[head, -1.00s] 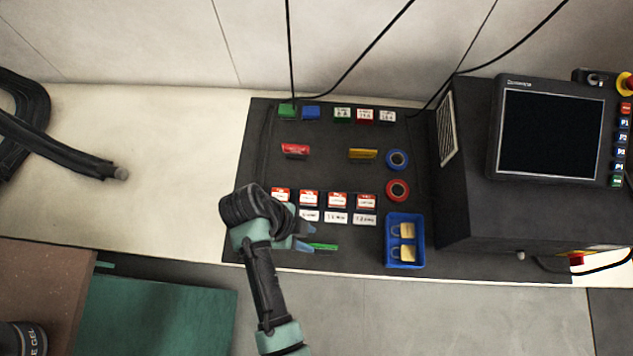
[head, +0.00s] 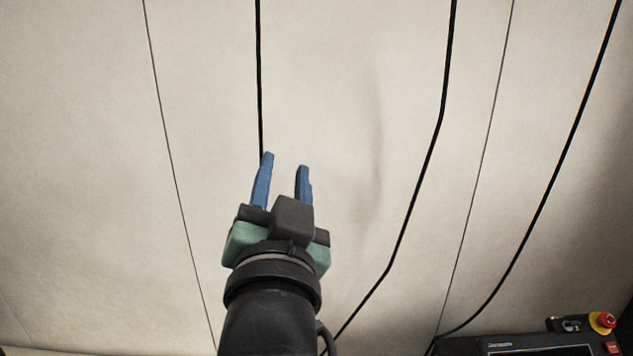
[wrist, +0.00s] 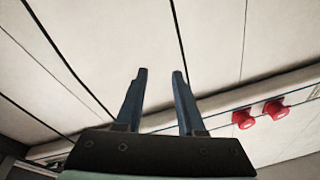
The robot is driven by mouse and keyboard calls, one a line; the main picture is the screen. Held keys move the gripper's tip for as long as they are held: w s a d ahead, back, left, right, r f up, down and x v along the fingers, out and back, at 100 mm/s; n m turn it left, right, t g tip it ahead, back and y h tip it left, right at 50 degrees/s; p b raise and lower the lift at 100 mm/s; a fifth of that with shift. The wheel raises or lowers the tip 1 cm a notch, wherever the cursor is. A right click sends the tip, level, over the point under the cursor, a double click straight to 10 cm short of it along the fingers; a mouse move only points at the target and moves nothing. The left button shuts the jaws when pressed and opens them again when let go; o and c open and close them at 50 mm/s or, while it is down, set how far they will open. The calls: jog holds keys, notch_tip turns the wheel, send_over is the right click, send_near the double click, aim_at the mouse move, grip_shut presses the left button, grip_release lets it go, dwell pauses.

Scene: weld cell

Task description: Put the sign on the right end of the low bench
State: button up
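My gripper (head: 285,160) is raised in front of the pale wall in the head view. Its two blue fingers are apart with nothing between them. In the wrist view my gripper (wrist: 160,72) also shows open and empty, with wall panels behind it. Neither the sign nor the low bench can be made out in the views from now.
Black cables (head: 440,120) hang along the pale wall (head: 340,60). A dark console with a screen (head: 535,347) and a red-and-yellow emergency stop button (head: 602,322) stands at the lower right. Red knobs (wrist: 275,109) show on a pale rail in the wrist view.

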jog(key=s+d+r+n+t, duration=0.2)
jog(key=s+r, duration=0.4)
jog(key=r, duration=0.3)
jog(key=s+d+r+n+t, duration=0.1)
jog(key=s+r+n+t, duration=0.1)
jog(key=s+r+t, duration=0.3)
notch_tip(320, 180, up, 4)
jog(key=shift+s+d+r+n+h, duration=0.1)
jog(key=shift+s+d+n+h, duration=0.25)
jog(key=shift+s, duration=0.65)
jog(key=shift+r, duration=0.1)
